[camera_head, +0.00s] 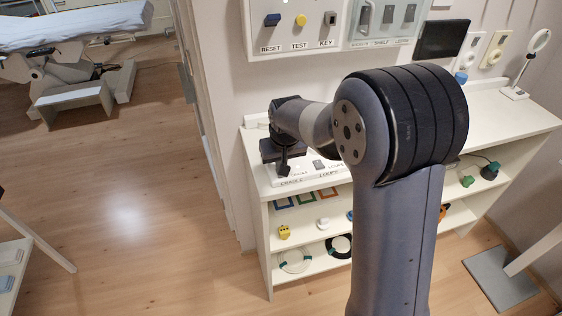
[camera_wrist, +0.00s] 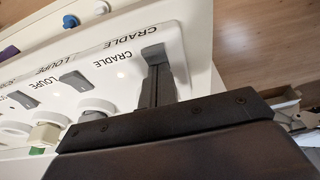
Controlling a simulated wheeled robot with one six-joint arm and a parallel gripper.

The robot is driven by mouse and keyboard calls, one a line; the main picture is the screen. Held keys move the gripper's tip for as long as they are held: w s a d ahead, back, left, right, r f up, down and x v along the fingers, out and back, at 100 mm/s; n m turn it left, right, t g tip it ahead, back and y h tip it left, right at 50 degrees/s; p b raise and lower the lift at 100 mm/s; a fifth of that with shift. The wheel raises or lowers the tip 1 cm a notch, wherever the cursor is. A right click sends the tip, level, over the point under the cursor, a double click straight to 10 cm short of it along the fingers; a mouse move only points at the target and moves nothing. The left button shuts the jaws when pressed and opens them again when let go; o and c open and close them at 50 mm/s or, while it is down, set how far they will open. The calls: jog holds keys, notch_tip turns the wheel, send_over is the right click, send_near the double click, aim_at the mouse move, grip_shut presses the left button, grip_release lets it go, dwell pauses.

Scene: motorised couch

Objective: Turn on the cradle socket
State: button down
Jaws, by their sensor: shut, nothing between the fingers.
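The white socket strip (camera_head: 306,177) lies on top of the shelf unit, with CRADLE and LOUPE labels along its front. In the wrist view the strip (camera_wrist: 122,76) shows grey rocker switches and round white sockets. The dark loupe rocker (camera_wrist: 75,81) is in plain view. My gripper (camera_head: 284,170) points down over the CRADLE end of the strip. In the wrist view my gripper (camera_wrist: 153,54) is shut and empty, its tips beside the CRADLE lettering. The cradle rocker is mostly hidden by the fingers. I cannot tell whether the tips touch it or how it is set.
A wall panel (camera_head: 305,33) with RESET, TEST and KEY controls is above the strip. A dark screen (camera_head: 442,39) and a magnifier lamp (camera_head: 530,58) stand to the right. Plugs and cable coils lie on the shelves below. Open floor (camera_head: 120,190) is at the left.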

jog(key=shift+s, duration=0.1)
jog(key=shift+s+d, duration=0.25)
jog(key=shift+s, duration=0.45)
jog(key=shift+r, duration=0.1)
jog(key=shift+r, duration=0.2)
jog(key=p+v, duration=0.1)
jog(key=v, duration=1.2)
jog(key=shift+s+d, duration=0.15)
jog(key=shift+s, duration=0.25)
jog(key=shift+r, duration=0.1)
